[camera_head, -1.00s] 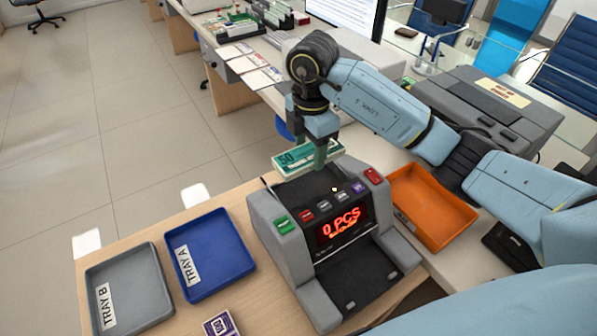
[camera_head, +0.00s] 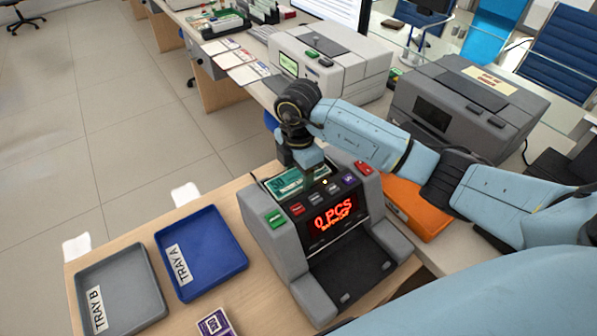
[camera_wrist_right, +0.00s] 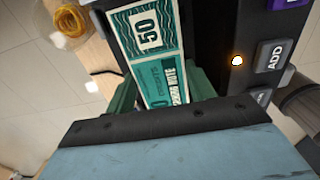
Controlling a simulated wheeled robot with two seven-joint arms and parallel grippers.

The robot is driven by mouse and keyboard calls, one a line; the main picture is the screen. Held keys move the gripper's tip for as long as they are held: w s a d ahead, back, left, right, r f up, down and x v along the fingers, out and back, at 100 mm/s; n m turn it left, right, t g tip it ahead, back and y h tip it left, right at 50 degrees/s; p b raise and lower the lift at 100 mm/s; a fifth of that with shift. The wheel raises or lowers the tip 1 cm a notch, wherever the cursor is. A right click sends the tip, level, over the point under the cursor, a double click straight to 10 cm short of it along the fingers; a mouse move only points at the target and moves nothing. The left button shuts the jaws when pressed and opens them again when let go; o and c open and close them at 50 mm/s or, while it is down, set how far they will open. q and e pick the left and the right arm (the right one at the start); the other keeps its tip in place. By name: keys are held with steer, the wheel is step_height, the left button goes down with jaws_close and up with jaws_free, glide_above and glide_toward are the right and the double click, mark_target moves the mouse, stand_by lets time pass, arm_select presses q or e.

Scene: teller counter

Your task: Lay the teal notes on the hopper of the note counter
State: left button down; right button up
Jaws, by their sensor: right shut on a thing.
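The counter's red display reads 0 PCS. My left gripper is not in view.
Blue Tray A (camera_head: 217,262) and grey Tray B (camera_head: 140,296) lie left of the counter. A purple-edged note bundle (camera_head: 214,323) lies in front of them. An orange tray (camera_head: 424,214) is at right, under my right arm. Grey machines (camera_head: 468,104) stand behind.

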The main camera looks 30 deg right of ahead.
mark_target(298, 177)
steer(key=o, duration=0.6)
steer(key=shift+f, duration=0.2)
steer(key=o, duration=0.5)
steer(key=shift+r, duration=0.1)
step_height(298, 177, up, 12)
steer(key=p, duration=0.1)
steer(key=shift+r, duration=0.15)
